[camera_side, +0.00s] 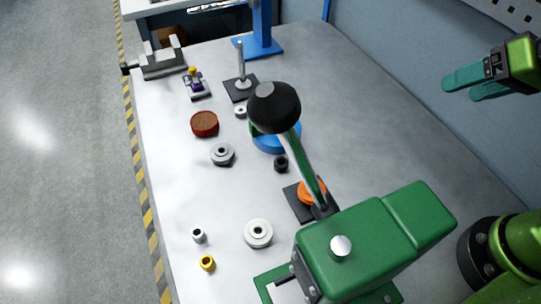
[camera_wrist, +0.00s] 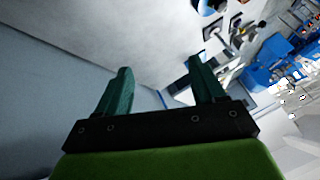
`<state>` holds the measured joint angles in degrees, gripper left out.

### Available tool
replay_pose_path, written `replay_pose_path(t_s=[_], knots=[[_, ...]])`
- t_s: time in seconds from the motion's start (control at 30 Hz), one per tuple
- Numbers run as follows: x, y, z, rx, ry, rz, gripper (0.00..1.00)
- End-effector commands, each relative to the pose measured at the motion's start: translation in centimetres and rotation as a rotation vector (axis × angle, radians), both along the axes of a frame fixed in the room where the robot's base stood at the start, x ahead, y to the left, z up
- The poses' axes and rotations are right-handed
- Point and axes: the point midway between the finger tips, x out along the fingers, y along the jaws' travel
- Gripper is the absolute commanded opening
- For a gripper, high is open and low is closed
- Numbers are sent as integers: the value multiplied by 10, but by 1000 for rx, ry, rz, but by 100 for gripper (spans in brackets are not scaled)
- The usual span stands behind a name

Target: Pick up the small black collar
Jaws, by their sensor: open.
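The small black collar (camera_side: 281,163) lies on the light table near its middle in the side view. It is beside the blue round part (camera_side: 270,143) and behind the orange part (camera_side: 312,191). My gripper (camera_side: 461,89) is at the upper right of the side view, raised, far to the right of the collar. Its two teal fingers are apart with nothing between them, and they also show apart in the wrist view (camera_wrist: 160,66). I cannot make out the collar in the wrist view.
A green machine (camera_side: 360,240) with a black-knobbed lever (camera_side: 275,105) stands close to the collar. A white ring (camera_side: 258,233), a grey pulley (camera_side: 222,155), a red-brown disc (camera_side: 204,124) and a yellow collar (camera_side: 207,263) lie to the left. The table's right side is clear.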

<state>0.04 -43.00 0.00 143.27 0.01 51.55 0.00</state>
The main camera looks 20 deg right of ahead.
Motion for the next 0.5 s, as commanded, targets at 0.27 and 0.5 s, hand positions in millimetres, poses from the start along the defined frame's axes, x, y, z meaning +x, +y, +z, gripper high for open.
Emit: replay_pose_path(t_s=[0.27,0.5], knots=[[0,0,0,0,0,2,65],[10,42,-21,-46,115,186,65]])
